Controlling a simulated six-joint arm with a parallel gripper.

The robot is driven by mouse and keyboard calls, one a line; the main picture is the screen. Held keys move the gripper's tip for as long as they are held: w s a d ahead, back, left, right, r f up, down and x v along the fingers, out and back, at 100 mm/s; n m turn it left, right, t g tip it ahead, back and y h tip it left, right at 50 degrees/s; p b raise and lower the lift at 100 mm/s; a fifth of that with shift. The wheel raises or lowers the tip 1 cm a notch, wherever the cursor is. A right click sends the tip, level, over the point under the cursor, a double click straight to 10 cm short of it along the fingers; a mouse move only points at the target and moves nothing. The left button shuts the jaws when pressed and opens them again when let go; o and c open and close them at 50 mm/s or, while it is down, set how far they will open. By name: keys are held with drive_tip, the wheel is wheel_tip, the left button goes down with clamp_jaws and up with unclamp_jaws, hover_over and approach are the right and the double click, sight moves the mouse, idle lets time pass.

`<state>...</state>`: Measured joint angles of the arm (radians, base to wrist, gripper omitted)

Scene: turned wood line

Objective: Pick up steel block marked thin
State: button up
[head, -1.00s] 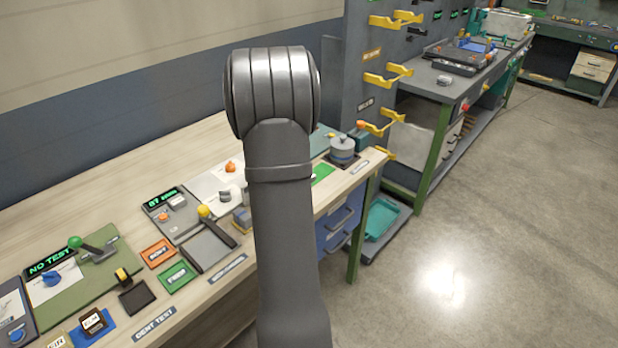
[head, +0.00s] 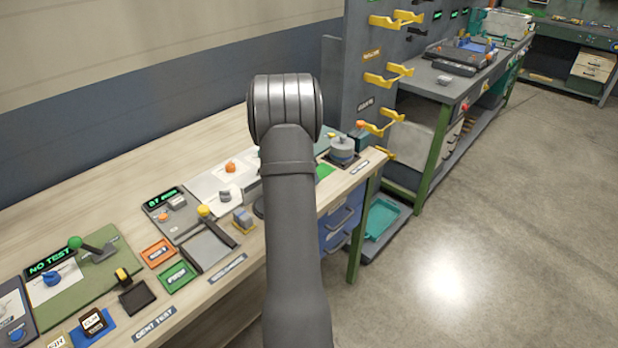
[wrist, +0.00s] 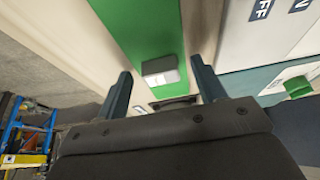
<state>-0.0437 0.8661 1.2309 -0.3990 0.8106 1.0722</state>
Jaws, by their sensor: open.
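A small grey block (wrist: 160,66) with a pale label face lies at the end of a green strip (wrist: 143,25) in the wrist view. The label is too small to read, so I cannot confirm the marking "thin". My gripper (wrist: 161,64) is open, one finger on each side of the block in the picture. I cannot tell how far above the block the fingers are. In the head view my own arm hides the gripper and the block; part of the green strip (head: 325,171) shows to the arm's right.
A dark curved item (wrist: 173,102) lies near the block. A grey weight-like cylinder (head: 342,150) stands at the bench's right end. The bench's back strip is clear.

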drive_tip(key=c, duration=1.2)
